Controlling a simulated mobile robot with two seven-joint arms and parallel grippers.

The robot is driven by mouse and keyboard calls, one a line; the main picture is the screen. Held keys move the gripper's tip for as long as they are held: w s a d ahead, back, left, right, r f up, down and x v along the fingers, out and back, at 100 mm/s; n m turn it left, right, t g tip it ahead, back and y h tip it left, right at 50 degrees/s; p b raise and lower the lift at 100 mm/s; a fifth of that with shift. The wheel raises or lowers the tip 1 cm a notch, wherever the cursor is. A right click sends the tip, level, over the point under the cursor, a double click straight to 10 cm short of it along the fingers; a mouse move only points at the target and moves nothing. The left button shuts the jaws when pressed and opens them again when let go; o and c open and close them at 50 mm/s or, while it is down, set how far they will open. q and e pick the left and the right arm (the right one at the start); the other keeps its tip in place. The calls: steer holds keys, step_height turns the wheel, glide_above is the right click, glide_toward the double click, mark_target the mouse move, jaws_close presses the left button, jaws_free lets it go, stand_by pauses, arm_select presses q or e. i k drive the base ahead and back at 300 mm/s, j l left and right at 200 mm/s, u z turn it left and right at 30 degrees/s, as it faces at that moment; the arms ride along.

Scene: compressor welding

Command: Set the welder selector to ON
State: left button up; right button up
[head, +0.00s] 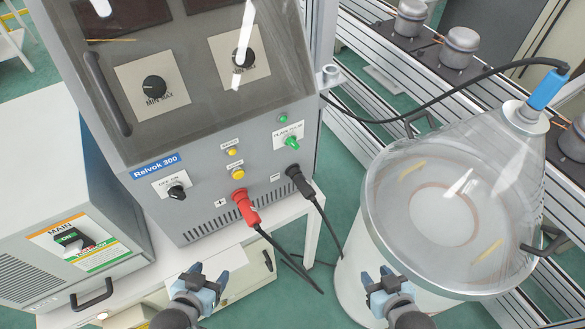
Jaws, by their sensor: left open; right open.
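The welder (226,179) is a grey cabinet labelled "Relvok 300" with a sloped clear cover over two dials. Its black selector knob (177,192) sits on a white plate marked OFF/ON at the lower left of the front panel. The exact pointing of the knob is too small to tell. My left gripper (203,274) is open and empty, below and slightly right of the knob, apart from it. My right gripper (379,273) is open and empty, in front of the white drum at the right.
A red plug (243,205) and a black plug (299,182) with hanging cables stick out of the panel. A MAIN switch box (77,241) stands left. A drum with a clear cone (450,200) stands right.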

mark_target(177, 192)
steer(key=u, duration=1)
